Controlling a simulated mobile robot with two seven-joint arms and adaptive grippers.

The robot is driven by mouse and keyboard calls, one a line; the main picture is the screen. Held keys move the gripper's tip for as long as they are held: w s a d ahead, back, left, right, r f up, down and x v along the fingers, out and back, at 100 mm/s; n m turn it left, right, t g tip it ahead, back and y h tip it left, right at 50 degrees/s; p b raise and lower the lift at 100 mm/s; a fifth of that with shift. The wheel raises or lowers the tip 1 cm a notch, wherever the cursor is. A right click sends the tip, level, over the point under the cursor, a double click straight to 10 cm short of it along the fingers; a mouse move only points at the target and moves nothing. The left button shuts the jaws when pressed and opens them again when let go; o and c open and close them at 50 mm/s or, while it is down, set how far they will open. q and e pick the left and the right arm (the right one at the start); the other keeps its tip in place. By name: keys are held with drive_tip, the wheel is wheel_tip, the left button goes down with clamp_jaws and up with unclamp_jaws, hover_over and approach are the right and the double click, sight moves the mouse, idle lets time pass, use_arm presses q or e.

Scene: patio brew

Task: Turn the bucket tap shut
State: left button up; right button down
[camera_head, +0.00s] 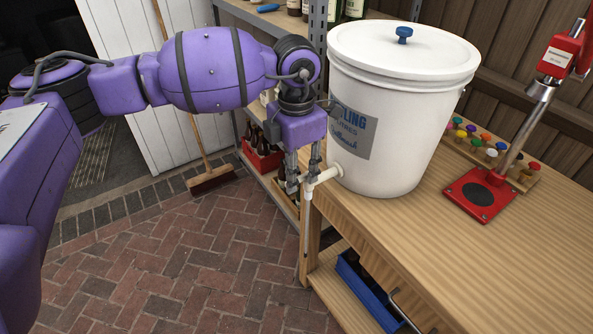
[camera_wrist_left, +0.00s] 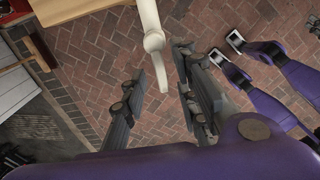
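The white bucket (camera_head: 392,110) stands on the wooden bench with its lid on. Its white tap (camera_head: 324,177) sticks out low on the left side, and a thin pale tube (camera_head: 306,225) hangs down from it. In the left wrist view the tap (camera_wrist_left: 149,18) comes in from the top, with its small lever (camera_wrist_left: 161,72) pointing toward my wrist. My left gripper (camera_head: 303,176) is at the tap's outer end. Its fingers (camera_wrist_left: 158,66) are spread, one on each side of the lever, with visible gaps.
A red-based bench capper (camera_head: 480,193) and a rack of coloured pegs (camera_head: 524,176) stand right of the bucket on the bench (camera_head: 440,235). A blue crate (camera_head: 366,290) sits below. Shelving with bottles stands behind.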

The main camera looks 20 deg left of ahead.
use_arm(q)
drive_tip(key=shift+f, duration=0.25)
clamp_jaws()
drive_tip(key=shift+w+a+r, duration=0.15)
drive_tip(key=shift+w+r, duration=0.05)
idle(0.7)
